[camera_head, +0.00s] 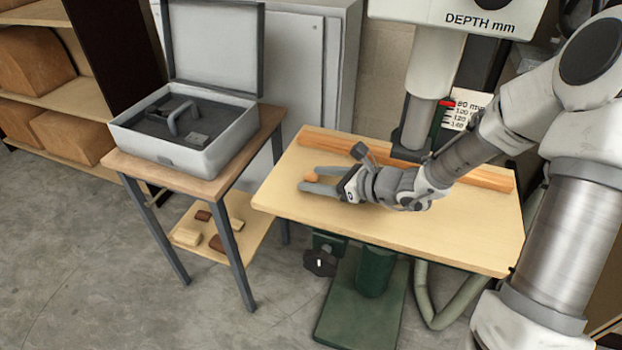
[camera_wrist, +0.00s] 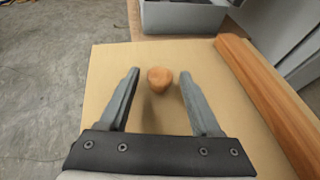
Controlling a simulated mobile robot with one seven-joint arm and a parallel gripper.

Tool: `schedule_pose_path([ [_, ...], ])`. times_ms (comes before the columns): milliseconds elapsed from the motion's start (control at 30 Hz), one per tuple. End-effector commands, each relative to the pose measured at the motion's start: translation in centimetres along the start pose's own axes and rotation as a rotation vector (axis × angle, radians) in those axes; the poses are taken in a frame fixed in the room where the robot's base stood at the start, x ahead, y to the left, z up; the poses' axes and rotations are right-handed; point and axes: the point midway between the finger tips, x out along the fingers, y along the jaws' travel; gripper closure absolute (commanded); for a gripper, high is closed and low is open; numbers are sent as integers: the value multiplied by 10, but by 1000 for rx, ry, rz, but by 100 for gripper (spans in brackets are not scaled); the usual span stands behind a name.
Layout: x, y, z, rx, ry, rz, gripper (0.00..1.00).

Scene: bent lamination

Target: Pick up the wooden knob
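The wooden knob (camera_wrist: 159,79) is a small round orange-brown piece on the light wooden table (camera_head: 440,235). In the wrist view it sits between the tips of my gripper (camera_wrist: 160,83), with a gap on each side. In the head view the knob (camera_head: 312,177) shows near the fingertips of my gripper (camera_head: 310,180), at the table's left part. The fingers are open and no contact with the knob is visible. The knob's underside is hidden.
A wooden fence (camera_head: 455,173) runs along the table's back edge. A drill press head (camera_head: 455,18) hangs above. An open grey case (camera_head: 205,158) stands on a side table (camera_head: 135,170) to the left. The table's front right is clear.

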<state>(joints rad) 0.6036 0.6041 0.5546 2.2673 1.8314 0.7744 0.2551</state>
Motion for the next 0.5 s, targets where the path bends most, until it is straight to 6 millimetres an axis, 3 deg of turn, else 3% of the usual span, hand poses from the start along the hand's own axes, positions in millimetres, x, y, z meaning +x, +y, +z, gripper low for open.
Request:
schedule_pose_path([
  [33, 0, 0, 0, 0, 0, 0, 47],
  [333, 0, 0, 0, 0, 0, 0, 100],
  [500, 0, 0, 0, 0, 0, 0, 100],
])
